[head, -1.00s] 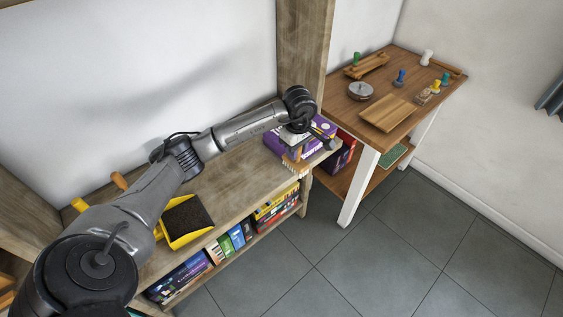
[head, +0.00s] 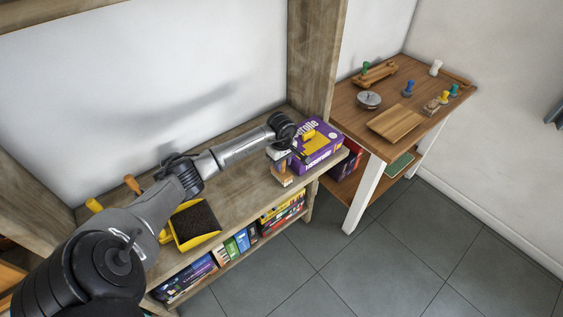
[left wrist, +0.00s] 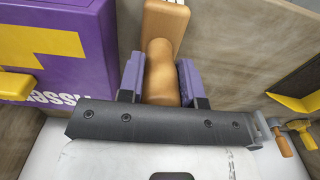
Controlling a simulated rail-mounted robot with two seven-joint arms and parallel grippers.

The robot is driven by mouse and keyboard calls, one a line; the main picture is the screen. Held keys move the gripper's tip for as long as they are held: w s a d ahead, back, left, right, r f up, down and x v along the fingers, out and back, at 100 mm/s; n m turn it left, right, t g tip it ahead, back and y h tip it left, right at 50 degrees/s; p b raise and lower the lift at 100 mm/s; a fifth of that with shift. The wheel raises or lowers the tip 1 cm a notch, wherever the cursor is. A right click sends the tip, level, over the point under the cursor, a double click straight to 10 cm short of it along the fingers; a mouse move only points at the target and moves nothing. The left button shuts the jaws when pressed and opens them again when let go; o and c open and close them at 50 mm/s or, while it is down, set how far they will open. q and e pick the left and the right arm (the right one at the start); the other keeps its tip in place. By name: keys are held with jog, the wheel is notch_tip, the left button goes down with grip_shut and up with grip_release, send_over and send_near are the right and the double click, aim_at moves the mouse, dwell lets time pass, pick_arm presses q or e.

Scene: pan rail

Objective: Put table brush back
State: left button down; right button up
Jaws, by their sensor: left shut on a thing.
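The table brush (head: 285,181) has a tan wooden handle and pale bristles. My left gripper (head: 281,160) is shut on it, above the shelf top beside the left end of a purple box. In the left wrist view, the brush handle (left wrist: 162,75) sits between the two purple-padded fingers (left wrist: 160,85). Part of the brush is hidden by the gripper there. A yellow dustpan (head: 178,236) with a dark inside (head: 198,221) lies on the shelf near my left forearm. My right gripper is not in view.
The purple box (head: 312,152) with a yellow object (head: 309,137) on top stands at the shelf's right end. A wooden table (head: 385,140) with several small items is beyond. The shelf top (head: 236,192) between dustpan and brush is clear.

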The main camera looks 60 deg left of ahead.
pick_arm(q)
jog(key=shift+f, duration=0.3)
jog(key=shift+f, duration=0.2)
jog(key=c, duration=0.8)
grip_release()
jog(key=shift+r, duration=0.2)
